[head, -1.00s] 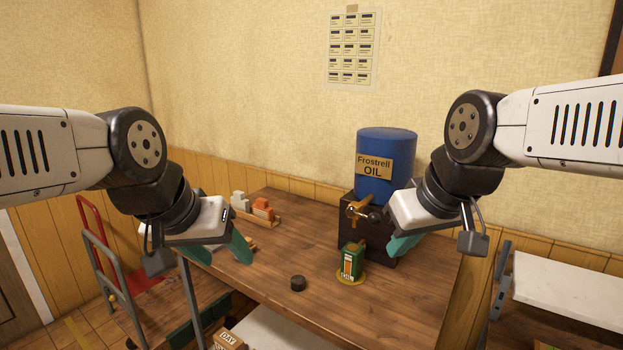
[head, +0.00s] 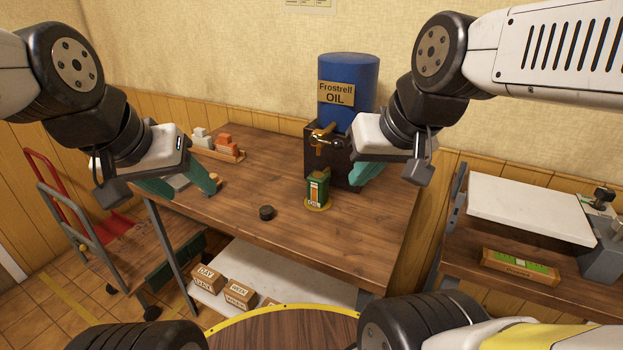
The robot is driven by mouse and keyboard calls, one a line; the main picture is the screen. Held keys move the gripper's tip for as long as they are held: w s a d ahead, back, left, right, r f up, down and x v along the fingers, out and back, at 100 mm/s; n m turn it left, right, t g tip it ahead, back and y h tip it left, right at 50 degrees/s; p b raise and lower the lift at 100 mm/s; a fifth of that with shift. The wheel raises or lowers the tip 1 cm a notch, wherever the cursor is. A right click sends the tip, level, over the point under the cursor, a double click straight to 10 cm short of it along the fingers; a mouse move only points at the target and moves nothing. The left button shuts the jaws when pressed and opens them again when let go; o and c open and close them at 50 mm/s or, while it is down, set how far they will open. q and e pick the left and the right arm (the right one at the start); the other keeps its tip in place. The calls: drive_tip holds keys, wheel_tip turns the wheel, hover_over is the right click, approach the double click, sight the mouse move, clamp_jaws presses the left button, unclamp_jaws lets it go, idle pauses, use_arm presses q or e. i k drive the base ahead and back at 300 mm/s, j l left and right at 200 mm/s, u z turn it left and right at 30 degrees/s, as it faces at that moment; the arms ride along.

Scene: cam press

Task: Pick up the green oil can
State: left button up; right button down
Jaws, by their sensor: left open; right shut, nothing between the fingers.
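The green oil can (head: 318,191), with an orange and white label reading OIL, stands upright on a round yellow base (head: 317,207) on the wooden table (head: 240,231). It is in front of the blue Frostrell OIL drum (head: 347,78), near the brass tap (head: 326,139). My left gripper (head: 184,190) is open and empty over the table's left end, well left of the can. My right gripper (head: 363,176) is shut and empty, to the right of the can and apart from it.
A tray of orange and white blocks (head: 218,148) sits at the back left. Labelled boxes (head: 208,278) are on the shelf below. A hand truck (head: 65,205) stands left; a second bench (head: 520,212) is at right.

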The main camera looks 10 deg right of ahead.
sight(318, 182)
drive_tip(key=j+z, duration=0.3)
drive_tip(key=j, duration=0.45)
drive_tip(key=j+z, duration=0.3)
drive_tip(key=j, duration=0.4)
